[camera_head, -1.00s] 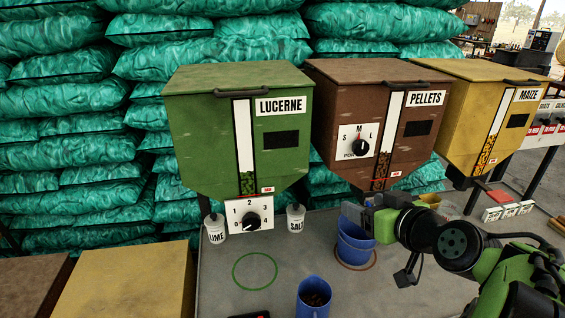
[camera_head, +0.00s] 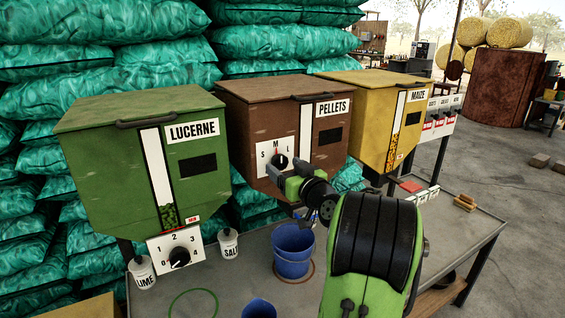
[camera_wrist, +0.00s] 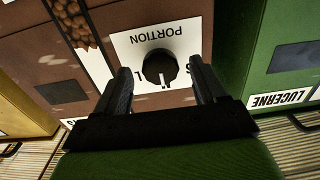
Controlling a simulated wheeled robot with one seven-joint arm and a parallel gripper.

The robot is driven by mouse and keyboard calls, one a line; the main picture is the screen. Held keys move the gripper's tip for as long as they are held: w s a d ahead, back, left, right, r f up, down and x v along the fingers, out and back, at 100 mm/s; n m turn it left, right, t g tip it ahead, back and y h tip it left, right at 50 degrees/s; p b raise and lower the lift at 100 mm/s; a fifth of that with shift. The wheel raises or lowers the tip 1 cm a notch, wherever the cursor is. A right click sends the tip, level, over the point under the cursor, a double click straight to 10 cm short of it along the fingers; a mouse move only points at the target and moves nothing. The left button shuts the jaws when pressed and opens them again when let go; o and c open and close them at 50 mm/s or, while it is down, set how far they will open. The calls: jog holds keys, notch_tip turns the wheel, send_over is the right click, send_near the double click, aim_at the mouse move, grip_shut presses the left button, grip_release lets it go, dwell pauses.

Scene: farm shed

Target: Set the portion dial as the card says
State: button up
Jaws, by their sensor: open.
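The brown PELLETS bin (camera_head: 235,125) carries a white plate (camera_head: 264,152) with S, M, L and a round black dial (camera_head: 281,161). Contact cannot be told. No legible instruction card shows; small white cards (camera_head: 424,195) lie at the right.
The green LUCERNE bin (camera_head: 100,170) at left has its own numbered dial (camera_head: 179,257). The yellow MAIZE bin (camera_head: 360,110) stands at right. A blue bucket (camera_head: 293,250) stands below PELLETS; LIME (camera_head: 142,272) and SALT (camera_head: 228,243) tubs flank the numbered dial.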

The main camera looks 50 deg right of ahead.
jog(key=shift+x, duration=0.95)
jog(key=shift+c, duration=0.2)
jog(key=c, duration=0.9)
jog(key=shift+m, duration=0.3)
jog(key=m, duration=0.5)
jog(key=shift+a, duration=0.1)
jog(key=m+p, duration=0.1)
jog(key=m, duration=0.5)
jog(key=shift+p, duration=0.4)
jog(key=shift+m, duration=0.3)
